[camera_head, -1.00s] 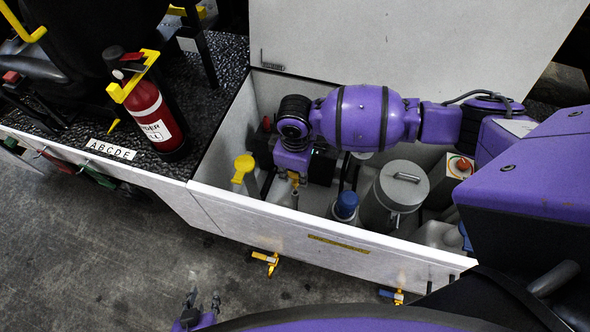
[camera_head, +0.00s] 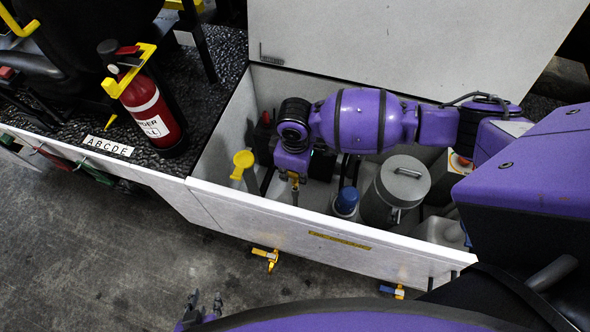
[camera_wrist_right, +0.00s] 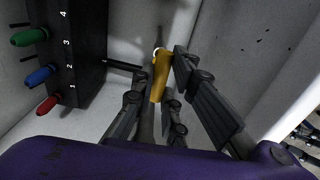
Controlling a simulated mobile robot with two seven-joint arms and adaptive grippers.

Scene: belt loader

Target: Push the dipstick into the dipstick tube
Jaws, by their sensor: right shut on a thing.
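The dipstick has a yellow handle (camera_wrist_right: 160,78), seen between the fingers of my right gripper (camera_wrist_right: 164,68) in the right wrist view. That gripper is shut on the handle. In the head view my right gripper (camera_head: 293,176) reaches down into the white compartment, the handle just below it. A thin upright grey piece (camera_head: 295,195) shows under the handle, perhaps the dipstick tube. How far the dipstick sits in the tube is hidden. My left gripper (camera_head: 205,303) is at the bottom edge of the head view, fingers apart and empty, outside the compartment.
The white compartment (camera_head: 330,238) also holds a yellow-capped filler (camera_head: 243,161), a blue-capped container (camera_head: 346,202) and a grey canister (camera_head: 402,178). A black block with coloured knobs (camera_wrist_right: 70,60) is left of the gripper. A red extinguisher (camera_head: 155,115) stands on the deck.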

